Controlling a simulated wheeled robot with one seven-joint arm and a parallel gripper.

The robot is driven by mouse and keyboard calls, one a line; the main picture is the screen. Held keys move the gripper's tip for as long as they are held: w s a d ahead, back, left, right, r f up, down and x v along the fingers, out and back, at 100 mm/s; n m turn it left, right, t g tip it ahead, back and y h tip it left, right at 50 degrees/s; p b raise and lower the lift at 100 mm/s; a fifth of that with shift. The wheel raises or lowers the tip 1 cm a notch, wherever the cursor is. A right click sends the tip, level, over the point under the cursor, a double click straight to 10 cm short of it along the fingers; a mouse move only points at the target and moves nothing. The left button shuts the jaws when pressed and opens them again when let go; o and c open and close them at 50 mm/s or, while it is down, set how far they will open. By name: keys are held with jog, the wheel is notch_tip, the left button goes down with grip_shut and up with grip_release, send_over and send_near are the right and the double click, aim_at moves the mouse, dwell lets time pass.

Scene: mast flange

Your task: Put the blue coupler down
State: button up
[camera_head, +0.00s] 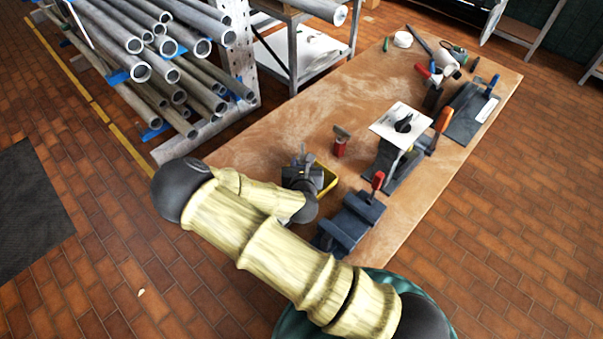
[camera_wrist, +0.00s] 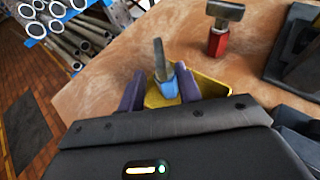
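A small blue piece (camera_wrist: 170,84) with a grey upright shank (camera_wrist: 159,58) stands at the yellow tray (camera_wrist: 215,88) in the wrist view; it is the only blue part near my gripper, but I cannot tell for sure that it is the coupler. My gripper (camera_wrist: 160,88) has its two dark fingers apart on either side of it. A gap shows at the left finger; the right finger overlaps or lies close to the piece. In the head view my gripper (camera_head: 301,178) is low at the yellow tray (camera_head: 329,178), and my wrist hides much of both.
A red-handled hammer (camera_head: 340,141) stands upright behind the tray on the wooden table (camera_head: 290,117). A dark vise (camera_head: 350,222) is at the near right, with a white plate (camera_head: 402,125) on a stand beyond. A pipe rack (camera_head: 160,75) stands at left. The table's far left part is bare.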

jog(key=v, duration=0.5)
jog(key=shift+b, duration=0.4)
jog(key=shift+w, duration=0.1)
jog(key=s+d+m+g+h, duration=0.15)
jog(key=d+m+g, duration=0.25)
jog(key=m, duration=0.6)
jog(key=s+d+m+g, duration=0.3)
jog(key=d+m, duration=0.1)
jog(key=m, duration=0.5)
jog(key=s+d+r+m+g+y, duration=0.1)
jog(key=s+d+r+m+g, duration=0.1)
jog(key=s+r+m, duration=0.3)
jog(key=s+d+r+m+g, duration=0.2)
jog(key=s+d+r+m, duration=0.2)
jog(key=r+m, duration=0.5)
jog(key=s+m, duration=0.2)
jog(key=shift+r+m+y, duration=0.35)
jog(key=shift+m, duration=0.05)
